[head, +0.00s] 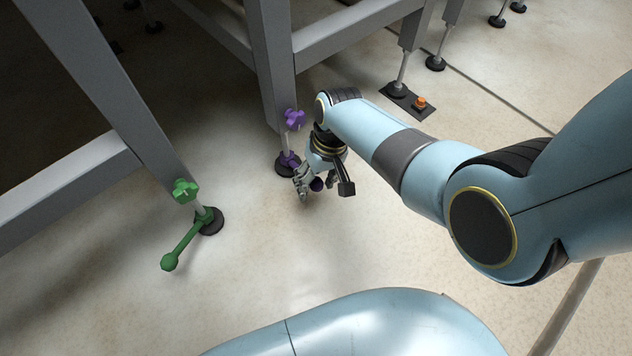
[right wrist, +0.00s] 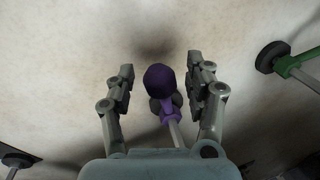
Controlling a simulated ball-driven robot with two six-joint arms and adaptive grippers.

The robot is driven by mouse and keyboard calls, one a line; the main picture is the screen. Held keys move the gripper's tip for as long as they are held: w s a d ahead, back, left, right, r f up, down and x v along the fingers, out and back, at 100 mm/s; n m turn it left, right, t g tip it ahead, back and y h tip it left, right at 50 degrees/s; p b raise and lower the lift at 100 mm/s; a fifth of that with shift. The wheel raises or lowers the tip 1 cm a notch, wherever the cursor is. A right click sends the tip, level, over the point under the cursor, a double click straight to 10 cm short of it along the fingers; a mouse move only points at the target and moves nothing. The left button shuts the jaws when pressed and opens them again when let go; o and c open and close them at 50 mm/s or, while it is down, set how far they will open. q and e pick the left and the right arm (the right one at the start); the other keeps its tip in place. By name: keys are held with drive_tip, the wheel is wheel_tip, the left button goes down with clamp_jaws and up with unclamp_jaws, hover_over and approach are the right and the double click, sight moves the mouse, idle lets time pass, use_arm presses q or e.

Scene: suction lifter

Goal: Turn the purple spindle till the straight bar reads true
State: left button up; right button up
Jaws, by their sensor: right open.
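The purple spindle is a levelling foot under a grey frame leg. Its purple star knob (head: 293,119) is at the top, and a purple collar (head: 290,160) sits low, just above the dark foot pad. A purple lever ends in a ball (head: 317,184), which also shows in the right wrist view (right wrist: 160,80). My right gripper (head: 316,186) is open beside the foot, low over the floor. In the right wrist view its fingers (right wrist: 160,68) stand on both sides of the ball, with gaps. My left gripper is not in view. I cannot tell which part is the straight bar.
A green foot with a green star knob (head: 185,190) and green lever (head: 183,246) stands at left. A dark plate with an orange button (head: 420,103) lies behind my right arm. Grey frame legs and beams fill the back. The floor in front is clear.

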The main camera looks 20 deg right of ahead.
clamp_jaws()
idle(0.5)
